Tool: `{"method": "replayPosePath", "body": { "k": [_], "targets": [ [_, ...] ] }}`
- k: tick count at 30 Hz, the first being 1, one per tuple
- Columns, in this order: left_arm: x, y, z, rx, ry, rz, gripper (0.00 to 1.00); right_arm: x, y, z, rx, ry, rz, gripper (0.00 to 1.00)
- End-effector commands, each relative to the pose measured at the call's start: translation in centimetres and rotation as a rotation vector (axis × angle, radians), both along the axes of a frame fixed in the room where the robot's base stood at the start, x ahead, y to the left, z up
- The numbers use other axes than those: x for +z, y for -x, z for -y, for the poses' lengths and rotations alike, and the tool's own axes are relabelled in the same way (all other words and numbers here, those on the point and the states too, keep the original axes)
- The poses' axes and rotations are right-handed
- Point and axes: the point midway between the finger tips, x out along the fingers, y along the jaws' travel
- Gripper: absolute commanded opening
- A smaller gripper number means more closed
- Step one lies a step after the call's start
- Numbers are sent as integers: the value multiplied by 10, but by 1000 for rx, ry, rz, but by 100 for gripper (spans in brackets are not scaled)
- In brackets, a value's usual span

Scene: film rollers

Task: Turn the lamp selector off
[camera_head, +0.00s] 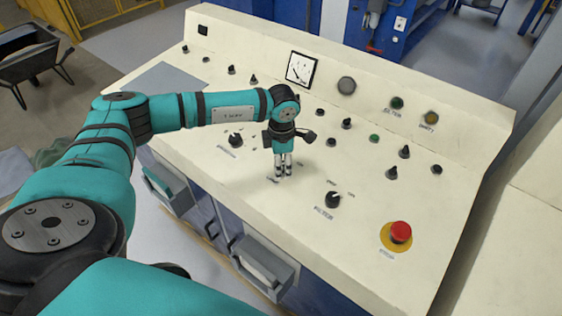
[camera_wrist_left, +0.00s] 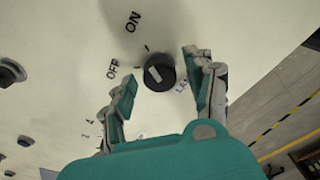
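The lamp selector (camera_wrist_left: 158,72) is a round black knob with a white pointer bar, in the left wrist view. OFF and ON are printed on the panel to its left and above; a label starting "LA" is partly hidden beside it. The bar slants toward the upper left; I cannot tell exactly which mark it meets. My left gripper (camera_wrist_left: 165,78) is open, with one finger on each side of the knob in this view; contact is not clear. In the head view my left gripper (camera_head: 283,174) points down at the panel and hides the knob. My right gripper is not in view.
The cream control panel (camera_head: 250,212) slopes across the view. A larger black selector (camera_head: 333,199) is right of the gripper, another (camera_head: 235,140) left of it. A red emergency button (camera_head: 400,232) stands at the right front. A gauge (camera_head: 301,70) and several small knobs are behind.

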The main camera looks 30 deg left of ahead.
Motion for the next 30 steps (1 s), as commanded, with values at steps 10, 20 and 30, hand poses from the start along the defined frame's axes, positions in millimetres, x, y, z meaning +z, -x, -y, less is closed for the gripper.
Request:
{"method": "replayPosePath", "body": {
  "k": [10, 20, 30],
  "targets": [
    [1, 0, 0, 0, 0, 0, 6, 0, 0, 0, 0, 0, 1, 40],
    [0, 0, 0, 39, 3, 0, 4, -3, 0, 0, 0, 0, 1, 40],
    [-2, -1, -1, 261, 26, -1, 4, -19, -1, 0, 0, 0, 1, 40]
  ]
}}
